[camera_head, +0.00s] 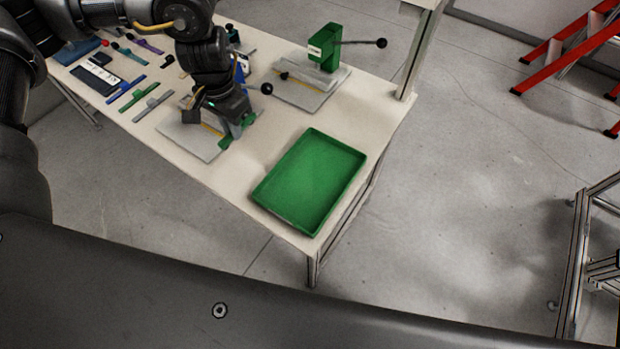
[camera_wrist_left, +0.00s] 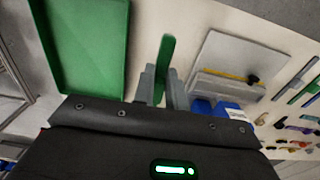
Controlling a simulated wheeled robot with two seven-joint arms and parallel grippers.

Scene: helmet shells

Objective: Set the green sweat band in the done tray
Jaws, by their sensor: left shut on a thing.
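The green sweat band (camera_wrist_left: 166,54) is a slim green strip held between the fingers of my left gripper (camera_wrist_left: 158,84) in the left wrist view. In the head view my left gripper (camera_head: 236,128) is low over the near table edge, with green ends of the band (camera_head: 225,142) showing at its fingers. The done tray, a shallow green tray (camera_head: 352,150), lies empty on the table's near right corner, to the right of the gripper. It also shows at upper left in the left wrist view (camera_wrist_left: 122,40). My right gripper is out of view.
A green press (camera_head: 323,48) with a lever stands on a grey plate (camera_head: 300,97) behind the tray. Another grey plate (camera_head: 190,138) lies beside my left gripper. Several strips and dark parts, including a grey strip (camera_head: 153,106), lie on the table's left.

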